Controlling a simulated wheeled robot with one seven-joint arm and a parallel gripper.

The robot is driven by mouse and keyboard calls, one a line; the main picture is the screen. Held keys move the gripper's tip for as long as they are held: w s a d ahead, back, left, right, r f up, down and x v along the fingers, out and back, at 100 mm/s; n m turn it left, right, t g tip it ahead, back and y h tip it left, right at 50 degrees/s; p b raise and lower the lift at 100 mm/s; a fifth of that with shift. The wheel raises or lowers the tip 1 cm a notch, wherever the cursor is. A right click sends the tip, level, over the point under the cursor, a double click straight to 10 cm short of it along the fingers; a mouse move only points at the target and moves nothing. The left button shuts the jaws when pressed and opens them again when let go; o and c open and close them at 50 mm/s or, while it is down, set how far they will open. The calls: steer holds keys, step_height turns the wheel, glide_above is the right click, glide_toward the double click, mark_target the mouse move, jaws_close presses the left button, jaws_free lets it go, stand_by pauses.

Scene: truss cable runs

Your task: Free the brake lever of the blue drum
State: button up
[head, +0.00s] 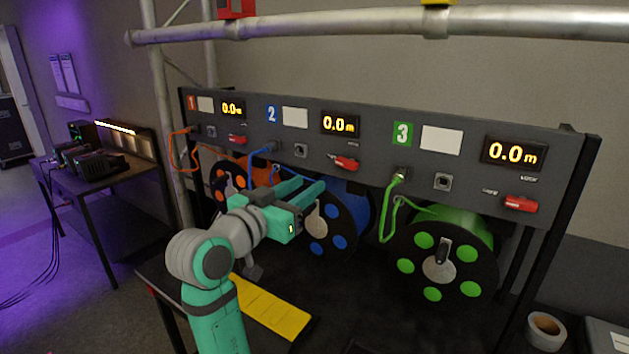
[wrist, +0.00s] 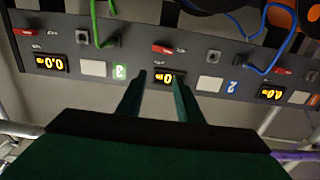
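The blue drum (head: 352,208) hangs under panel section 2, its black flange partly behind my gripper. Its brake lever is the red lever (head: 346,164) below the middle 0.0 m display (head: 340,123), lying to the right of its small label. In the wrist view, which is upside down, the red lever (wrist: 162,48) sits just beyond the middle display. My gripper (head: 312,183) is open and empty in front of the blue drum, below and left of the lever. In the wrist view its two fingers (wrist: 161,75) stand apart, with the middle display between their tips. No contact with the lever shows.
Red levers for the orange drum (head: 237,139) and the green drum (head: 520,204) sit on the same panel. A blue cable (head: 262,150) loops left of the lever; a green cable (head: 388,215) hangs right. A metal truss tube (head: 400,22) crosses above.

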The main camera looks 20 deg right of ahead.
steer(key=shift+v, duration=2.5)
